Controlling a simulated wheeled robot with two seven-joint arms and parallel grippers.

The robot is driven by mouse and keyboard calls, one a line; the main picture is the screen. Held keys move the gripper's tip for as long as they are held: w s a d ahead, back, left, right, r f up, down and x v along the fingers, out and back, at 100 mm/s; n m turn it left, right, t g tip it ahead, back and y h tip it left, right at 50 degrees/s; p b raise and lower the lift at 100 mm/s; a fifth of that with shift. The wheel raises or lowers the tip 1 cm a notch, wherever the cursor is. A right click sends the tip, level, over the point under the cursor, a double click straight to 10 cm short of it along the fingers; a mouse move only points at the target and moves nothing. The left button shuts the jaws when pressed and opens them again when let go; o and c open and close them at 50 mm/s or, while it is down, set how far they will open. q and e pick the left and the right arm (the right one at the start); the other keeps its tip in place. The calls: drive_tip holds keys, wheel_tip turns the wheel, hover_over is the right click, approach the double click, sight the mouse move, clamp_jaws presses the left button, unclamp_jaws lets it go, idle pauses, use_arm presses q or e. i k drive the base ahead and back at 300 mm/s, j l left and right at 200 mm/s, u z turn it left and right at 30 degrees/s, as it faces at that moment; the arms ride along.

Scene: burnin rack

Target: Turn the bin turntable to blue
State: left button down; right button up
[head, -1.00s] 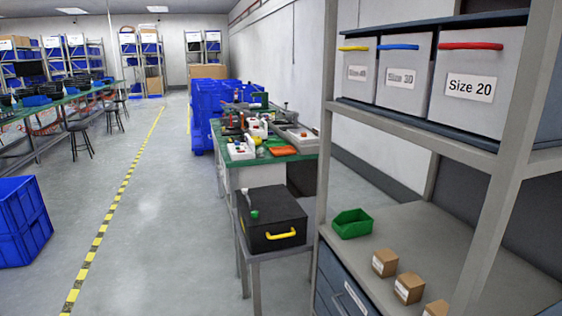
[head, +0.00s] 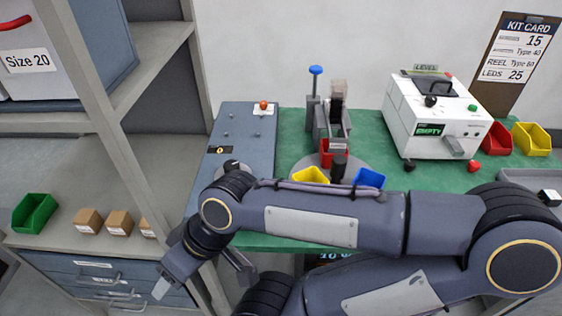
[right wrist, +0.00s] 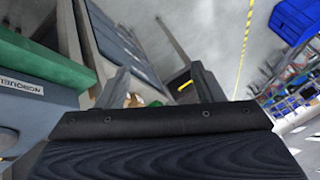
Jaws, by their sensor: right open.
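The bin turntable (head: 356,162) is a grey round disc on the green bench mat in the head view. A red bin (head: 334,155) sits at its back, a yellow bin (head: 308,175) at its front left and a blue bin (head: 370,179) at its front right. A dark upright knob (head: 338,167) stands near its middle. My right arm crosses in front and hides the turntable's front edge. My right gripper (head: 205,280) is open and empty, left of the turntable and near the rack's drawers; its fingers also show in the right wrist view (right wrist: 157,88). My left gripper is out of view.
A blue-grey panel (head: 238,140) lies left of the turntable. A blue-topped post (head: 315,90) stands behind it. A white machine marked EMPTY (head: 430,110) is to the right, with red (head: 498,139) and yellow (head: 531,139) bins beyond. The rack post (head: 135,150) stands at the left.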

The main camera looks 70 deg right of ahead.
sight(321, 167)
drive_tip(key=z, duration=2.9)
drive_tip(key=i+u, duration=0.15)
drive_tip(key=u, duration=0.2)
drive_tip(key=i+l+u, duration=0.15)
drive_tip(key=u, duration=0.15)
drive_tip(key=i+l+u, duration=0.1)
drive_tip(key=u, duration=0.25)
